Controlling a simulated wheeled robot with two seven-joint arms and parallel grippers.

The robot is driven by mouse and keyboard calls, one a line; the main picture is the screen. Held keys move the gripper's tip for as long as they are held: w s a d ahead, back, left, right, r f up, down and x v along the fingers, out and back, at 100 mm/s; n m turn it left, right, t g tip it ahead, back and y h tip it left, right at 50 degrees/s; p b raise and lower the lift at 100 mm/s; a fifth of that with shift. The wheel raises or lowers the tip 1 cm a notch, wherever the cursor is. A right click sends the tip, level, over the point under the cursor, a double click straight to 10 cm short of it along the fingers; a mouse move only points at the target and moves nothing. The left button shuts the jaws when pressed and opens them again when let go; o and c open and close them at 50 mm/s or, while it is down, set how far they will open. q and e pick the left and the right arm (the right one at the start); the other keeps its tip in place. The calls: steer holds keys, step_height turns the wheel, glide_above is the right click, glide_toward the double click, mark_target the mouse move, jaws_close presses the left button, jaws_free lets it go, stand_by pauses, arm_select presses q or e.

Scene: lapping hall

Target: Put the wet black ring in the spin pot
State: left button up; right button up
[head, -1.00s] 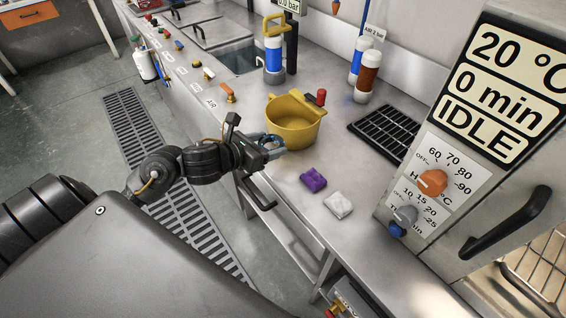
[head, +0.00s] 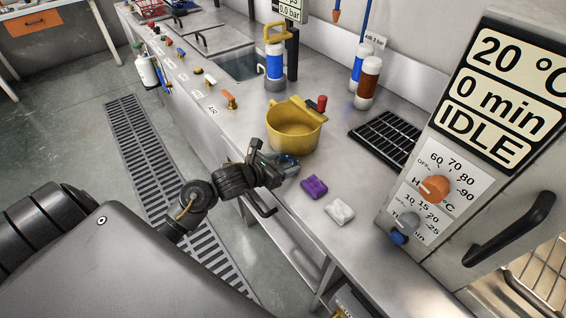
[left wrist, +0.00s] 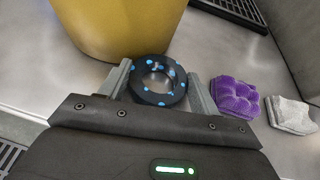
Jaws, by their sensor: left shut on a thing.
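The wet black ring (left wrist: 157,99), dotted with blue drops, sits between the two grey fingers of my left gripper (left wrist: 160,84) in the left wrist view. The gripper is shut on it. In the head view my left gripper (head: 284,164) is at the bench's front edge, just in front of the yellow pot (head: 292,132), and the ring shows only in small part. My right gripper is out of view.
A purple cloth (head: 314,187) and a white cloth (head: 340,211) lie right of the gripper. A black grate (head: 385,137) and the oven-like cabinet with dials (head: 455,185) stand farther right. Bottles (head: 275,62) and a sink (head: 238,62) are behind the pot.

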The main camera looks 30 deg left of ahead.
arm_select(q)
steer(key=shift+f, duration=0.15)
steer(key=o, duration=1)
